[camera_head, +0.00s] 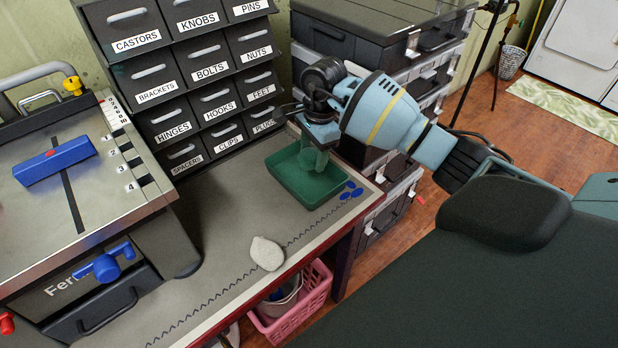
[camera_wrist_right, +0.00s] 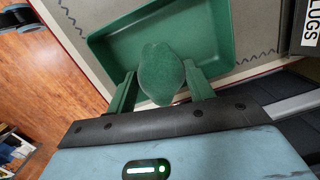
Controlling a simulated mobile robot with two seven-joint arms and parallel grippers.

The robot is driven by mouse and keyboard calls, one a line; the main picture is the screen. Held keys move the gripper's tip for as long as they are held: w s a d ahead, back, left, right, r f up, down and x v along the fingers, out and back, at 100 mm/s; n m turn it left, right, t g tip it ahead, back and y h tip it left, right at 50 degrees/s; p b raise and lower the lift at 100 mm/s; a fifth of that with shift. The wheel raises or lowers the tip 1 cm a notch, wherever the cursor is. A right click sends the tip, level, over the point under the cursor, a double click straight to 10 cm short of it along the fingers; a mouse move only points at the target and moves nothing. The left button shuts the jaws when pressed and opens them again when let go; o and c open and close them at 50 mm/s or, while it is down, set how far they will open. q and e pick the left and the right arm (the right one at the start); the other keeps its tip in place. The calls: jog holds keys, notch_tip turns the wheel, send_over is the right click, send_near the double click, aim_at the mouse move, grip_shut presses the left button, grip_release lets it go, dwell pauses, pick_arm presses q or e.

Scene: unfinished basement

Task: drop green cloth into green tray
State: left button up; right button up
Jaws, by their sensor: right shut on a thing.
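The green tray (camera_head: 290,180) sits on the grey worktop, near its far right end beside the drawer cabinet. My right gripper (camera_head: 315,150) is above the tray, pointing down. It is shut on the green cloth (camera_head: 311,160), which hangs as a small bunched lump over the tray. In the right wrist view the cloth (camera_wrist_right: 162,72) is between the two fingers, with the tray (camera_wrist_right: 222,45) beyond it. The cloth hides part of the tray's floor, and I cannot tell whether it touches it. My left gripper is not in view.
A cabinet of labelled drawers (camera_head: 200,85) stands behind the tray. A whitish cloth-like lump (camera_head: 267,253) lies on the front worktop (camera_head: 215,255). A grey machine (camera_head: 80,190) stands left, and stacked cases (camera_head: 385,50) stand behind my right arm.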

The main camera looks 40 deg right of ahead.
notch_tip(320, 180, down, 2)
jog(key=shift+f+b, duration=0.15)
jog(key=shift+b, duration=0.25)
jog(key=shift+f, duration=0.2)
jog(key=o, duration=0.8)
jog(key=shift+o, duration=1.2)
jog(key=r, duration=0.6)
jog(key=shift+s+d+r, duration=0.1)
jog(key=shift+d+r, duration=0.05)
jog(key=shift+d, duration=0.15)
jog(key=shift+s+r, duration=0.1)
jog(key=shift+r, duration=0.65)
